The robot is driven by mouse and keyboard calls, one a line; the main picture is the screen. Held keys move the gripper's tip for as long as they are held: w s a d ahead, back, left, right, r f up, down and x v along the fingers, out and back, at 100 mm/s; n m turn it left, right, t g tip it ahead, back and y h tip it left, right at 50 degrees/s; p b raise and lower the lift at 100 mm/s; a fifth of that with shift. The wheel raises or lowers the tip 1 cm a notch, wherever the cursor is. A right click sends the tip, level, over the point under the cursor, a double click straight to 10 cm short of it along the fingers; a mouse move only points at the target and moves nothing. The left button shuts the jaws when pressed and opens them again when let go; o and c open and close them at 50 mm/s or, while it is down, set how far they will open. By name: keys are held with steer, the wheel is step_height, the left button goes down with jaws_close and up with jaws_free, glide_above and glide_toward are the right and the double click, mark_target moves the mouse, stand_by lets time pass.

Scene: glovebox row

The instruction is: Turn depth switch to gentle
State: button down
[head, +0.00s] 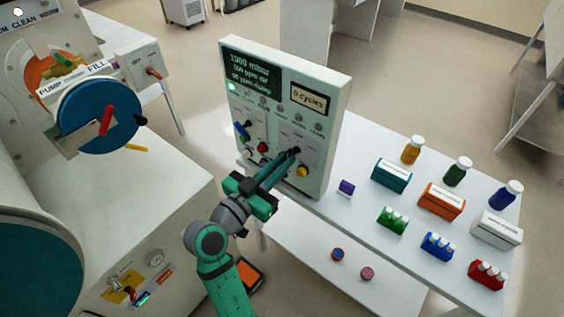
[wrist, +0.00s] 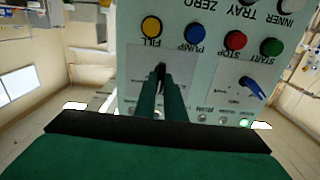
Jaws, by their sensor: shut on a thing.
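The control panel (head: 318,100) stands upright on the white table, with a dark display and a "0 Cycles" readout on its face. My gripper (head: 294,153) reaches its right-hand switch area. In the wrist view, which shows the panel upside down, my gripper (wrist: 161,80) is shut on a small dark switch knob (wrist: 161,69). The fingers hide most of the knob, so its pointing direction and the labels around it cannot be read. A second switch with a blue lever (wrist: 253,88) is apart from my gripper; its lever also shows in the head view (head: 241,129).
Close to the fingers are the yellow fill (wrist: 151,26), blue pump (wrist: 194,33), red stop (wrist: 235,40) and green start (wrist: 271,47) buttons. Bottles, boxes and vial racks stand on the table (head: 350,225) to the right. A glovebox with a blue round door (head: 90,120) is left.

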steer(key=shift+d+m, duration=0.1)
steer(key=shift+m, duration=1.5)
steer(key=c, duration=1.8)
jaws_free()
steer(key=shift+c, duration=0.2)
steer(key=v, duration=1.1)
steer(key=shift+d, duration=0.1)
